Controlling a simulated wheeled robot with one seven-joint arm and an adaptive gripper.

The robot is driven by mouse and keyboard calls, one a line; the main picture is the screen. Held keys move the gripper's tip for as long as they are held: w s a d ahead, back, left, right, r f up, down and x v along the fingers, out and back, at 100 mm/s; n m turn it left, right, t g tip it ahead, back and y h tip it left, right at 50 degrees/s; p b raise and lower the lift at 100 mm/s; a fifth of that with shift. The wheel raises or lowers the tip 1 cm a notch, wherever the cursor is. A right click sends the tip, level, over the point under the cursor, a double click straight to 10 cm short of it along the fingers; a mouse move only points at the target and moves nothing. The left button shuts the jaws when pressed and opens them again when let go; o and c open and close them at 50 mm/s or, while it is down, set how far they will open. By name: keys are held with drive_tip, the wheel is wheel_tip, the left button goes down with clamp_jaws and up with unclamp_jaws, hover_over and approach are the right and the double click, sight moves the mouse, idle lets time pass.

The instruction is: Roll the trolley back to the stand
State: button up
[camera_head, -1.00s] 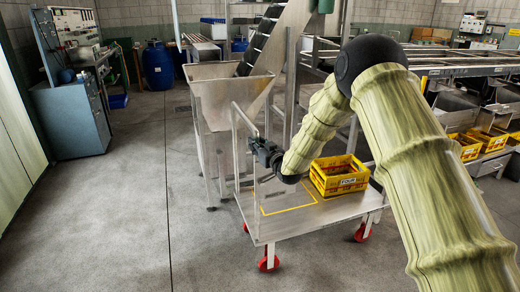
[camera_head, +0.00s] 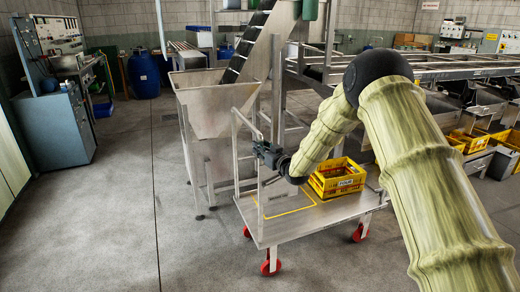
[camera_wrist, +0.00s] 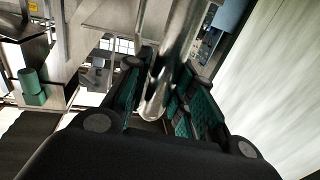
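The trolley (camera_head: 325,221) is a flat metal deck on red-wheeled castors, with an upright tubular handle at its left end. A yellow crate (camera_head: 339,183) stands on the deck, right of a yellow outline. My gripper (camera_head: 268,153) is at the handle. In the wrist view its green-padded fingers lie on both sides of the handle's metal tube (camera_wrist: 161,95); it appears shut on it, though the contact itself is partly hidden. My arm hides part of the area behind the trolley. I cannot single out the stand.
A metal hopper (camera_head: 215,105) on legs stands just behind and left of the trolley, with a conveyor rising from it. Roller lines with yellow crates (camera_head: 470,141) are at right. A blue cabinet (camera_head: 55,127) stands at far left. The left and front floor is clear.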

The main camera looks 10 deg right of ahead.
drive_tip(key=o, duration=0.3)
drive_tip(key=shift+d, duration=0.35)
drive_tip(key=shift+o, duration=0.2)
drive_tip(key=shift+a, duration=0.2)
drive_tip(key=v, duration=1.2)
drive_tip(key=s+a+f+m+g+h+p, duration=0.2)
drive_tip(key=s+f+m+g+h+p, duration=0.35)
drive_tip(key=s+f, duration=2.05)
drive_tip(key=s+f+g+p, duration=0.1)
drive_tip(key=s+g, duration=0.2)
drive_tip(key=s, duration=0.9)
drive_tip(key=s+d+f+g+h+p, duration=0.1)
drive_tip(key=s+g, duration=0.3)
drive_tip(key=s, duration=0.8)
drive_tip(key=s+f+g+p, duration=0.2)
drive_tip(key=s+g+p, duration=0.1)
drive_tip(key=s, duration=0.9)
drive_tip(key=shift+d+f+g, duration=0.15)
drive_tip(key=shift+f+g, duration=0.2)
drive_tip(key=shift+g, duration=0.2)
